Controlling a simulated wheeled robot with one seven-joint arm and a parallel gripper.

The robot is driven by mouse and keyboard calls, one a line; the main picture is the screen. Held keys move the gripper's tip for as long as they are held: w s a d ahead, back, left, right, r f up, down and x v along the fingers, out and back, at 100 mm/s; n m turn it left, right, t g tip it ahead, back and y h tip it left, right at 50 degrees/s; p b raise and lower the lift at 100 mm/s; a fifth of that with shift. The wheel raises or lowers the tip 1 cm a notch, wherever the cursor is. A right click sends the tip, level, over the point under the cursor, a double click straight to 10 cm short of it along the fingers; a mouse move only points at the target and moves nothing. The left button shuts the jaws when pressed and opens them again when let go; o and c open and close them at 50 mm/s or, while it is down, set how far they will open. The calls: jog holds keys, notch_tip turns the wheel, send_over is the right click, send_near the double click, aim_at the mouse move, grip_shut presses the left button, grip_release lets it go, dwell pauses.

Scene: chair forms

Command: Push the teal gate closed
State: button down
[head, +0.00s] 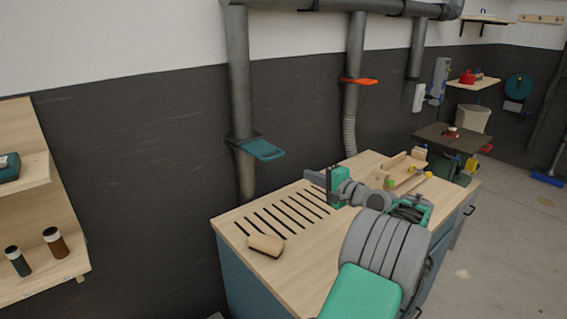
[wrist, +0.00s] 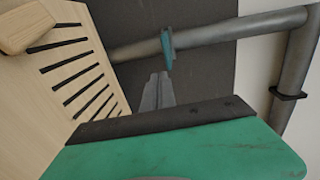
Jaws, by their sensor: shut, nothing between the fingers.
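The teal gate (head: 262,149) is a flat slide plate on the left vertical grey duct (head: 240,100). It sticks out to the right of the duct, toward the bench, in the head view. In the wrist view the gate (wrist: 167,50) appears as a narrow teal plate across the duct, seen nearly edge-on. My gripper (head: 309,174) is over the bench, to the right of and lower than the gate in the head view. Its fingers (wrist: 158,84) are together with nothing between them, pointing toward the gate. A gap shows between fingertips and gate.
The workbench (head: 300,270) has a slotted top and a wooden block (head: 266,245) on it. Wooden pieces (head: 405,170) lie at the bench's far end. Shelves with bottles (head: 56,243) stand at left.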

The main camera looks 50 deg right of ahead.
jog(key=w+d+p, duration=0.1)
jog(key=w+p, duration=0.3)
jog(key=w, duration=0.9)
jog(key=shift+w+d+f, duration=0.25)
jog(key=shift+w, duration=0.15)
